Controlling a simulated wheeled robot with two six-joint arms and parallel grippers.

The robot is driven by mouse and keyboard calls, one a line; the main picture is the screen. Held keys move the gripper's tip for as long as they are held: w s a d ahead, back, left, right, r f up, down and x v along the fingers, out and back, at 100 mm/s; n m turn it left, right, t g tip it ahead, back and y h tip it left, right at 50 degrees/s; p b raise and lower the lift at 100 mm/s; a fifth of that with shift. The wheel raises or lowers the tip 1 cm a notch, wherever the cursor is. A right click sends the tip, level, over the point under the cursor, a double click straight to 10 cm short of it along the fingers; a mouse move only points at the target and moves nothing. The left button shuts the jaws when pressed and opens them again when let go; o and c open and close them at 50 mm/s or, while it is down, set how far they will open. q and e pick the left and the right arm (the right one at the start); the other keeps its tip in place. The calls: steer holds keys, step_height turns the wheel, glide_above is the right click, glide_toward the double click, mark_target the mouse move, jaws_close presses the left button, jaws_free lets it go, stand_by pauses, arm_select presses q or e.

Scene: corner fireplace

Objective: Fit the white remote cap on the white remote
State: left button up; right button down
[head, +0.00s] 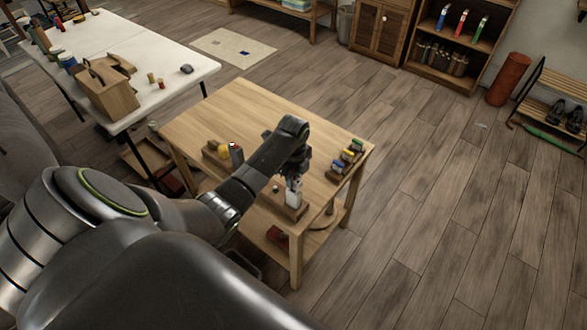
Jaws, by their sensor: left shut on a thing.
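The white remote (293,197) stands upright in a wooden block (293,212) near the front right of the small wooden table (247,108). My left gripper (294,181) points down right above it and is shut on a small piece, which looks like the white remote cap. The fingers mostly hide this piece, and I cannot tell whether it touches the remote. My right gripper is not in view.
A grey remote (236,154) and a yellow thing (223,152) stand in a wooden holder to the left. A rack (346,160) with coloured pieces is at the table's right edge. A white table (150,50) stands behind left. The wooden table's back is clear.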

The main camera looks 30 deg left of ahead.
arm_select(q)
steer(key=shift+f+b, duration=0.6)
steer(key=shift+f, duration=0.75)
stand_by(0.4)
steer(key=o, duration=0.9)
steer(key=shift+o, duration=0.2)
step_height(320, 180, up, 11)
steer(key=shift+w+f+b, duration=0.1)
steer(key=shift+f+b, duration=0.05)
steer(key=shift+b, duration=0.45)
step_height(320, 180, up, 7)
steer(key=p, duration=0.5)
steer(key=shift+f, duration=0.2)
